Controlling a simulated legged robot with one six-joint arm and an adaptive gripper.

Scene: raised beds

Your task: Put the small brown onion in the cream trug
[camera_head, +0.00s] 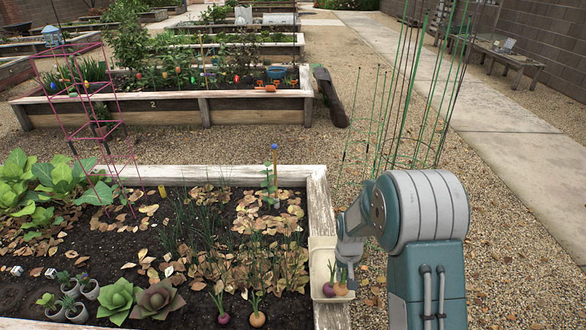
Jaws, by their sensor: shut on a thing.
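A small brown onion (341,289) with green leaves shows just below my gripper (346,262), at the right side of the cream trug (317,252). My gripper is shut on it, though my arm hides much of the fingers. The trug is a pale, narrow tray at the right edge of the near bed. A purple onion (328,289) lies in the trug, just left of the brown onion. I cannot tell whether the brown onion touches the trug floor.
Another brown onion (257,319) and a purple onion (223,319) lie in the near bed's front. Cabbage-like plants (118,297) and small pots (72,305) stand left of them. A white-painted wooden edge (318,200) borders the bed. Green stakes (400,110) stand behind my arm.

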